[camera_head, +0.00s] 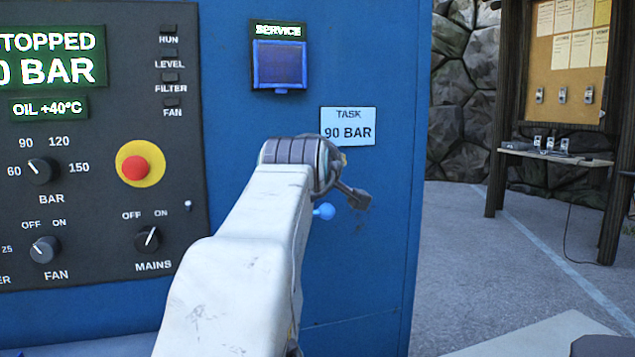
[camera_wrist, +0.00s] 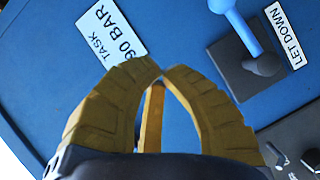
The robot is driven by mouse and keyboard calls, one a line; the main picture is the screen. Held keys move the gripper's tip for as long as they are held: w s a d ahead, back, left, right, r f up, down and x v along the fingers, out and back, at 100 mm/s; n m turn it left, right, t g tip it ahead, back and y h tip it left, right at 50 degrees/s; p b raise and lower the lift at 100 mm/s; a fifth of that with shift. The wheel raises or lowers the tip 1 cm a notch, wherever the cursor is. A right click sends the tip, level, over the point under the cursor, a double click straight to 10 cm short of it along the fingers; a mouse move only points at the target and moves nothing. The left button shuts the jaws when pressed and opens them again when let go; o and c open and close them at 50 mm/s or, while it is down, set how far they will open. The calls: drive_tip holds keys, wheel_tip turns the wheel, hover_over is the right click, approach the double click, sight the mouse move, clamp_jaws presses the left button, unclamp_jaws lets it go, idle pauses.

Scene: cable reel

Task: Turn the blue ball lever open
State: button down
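The blue ball lever (camera_wrist: 243,33) shows at the top right of the wrist view. Its arm runs from a pivot on a dark plate (camera_wrist: 228,72) up to the ball, which the top edge cuts off. A "LET DOWN" label (camera_wrist: 285,35) is beside it. In the head view only the blue ball (camera_head: 324,211) shows, just right of my arm, which hides the rest. My gripper (camera_wrist: 162,72) has its yellow fingertips together, with nothing seen between them. In the wrist picture it is below and left of the lever, apart from it.
Open floor (camera_head: 480,250) and a workbench (camera_head: 555,155) are to the right.

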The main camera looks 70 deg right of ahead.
drive_tip(key=w+d+r+m+g+y+p, duration=0.25)
drive_tip(key=d+m+y+p, duration=0.4)
drive_tip(key=m+p, duration=1.25)
wheel_tip(320, 180, down, 12)
drive_tip(key=w+a+m+y+p, duration=0.1)
drive_tip(key=m+y+p, duration=0.6)
drive_tip(key=p, duration=1.1)
drive_tip(key=shift+w+m+g, duration=0.15)
drive_tip(key=shift+m+g, duration=0.2)
drive_tip(key=shift+m, duration=0.35)
drive_tip(key=shift+f, duration=0.1)
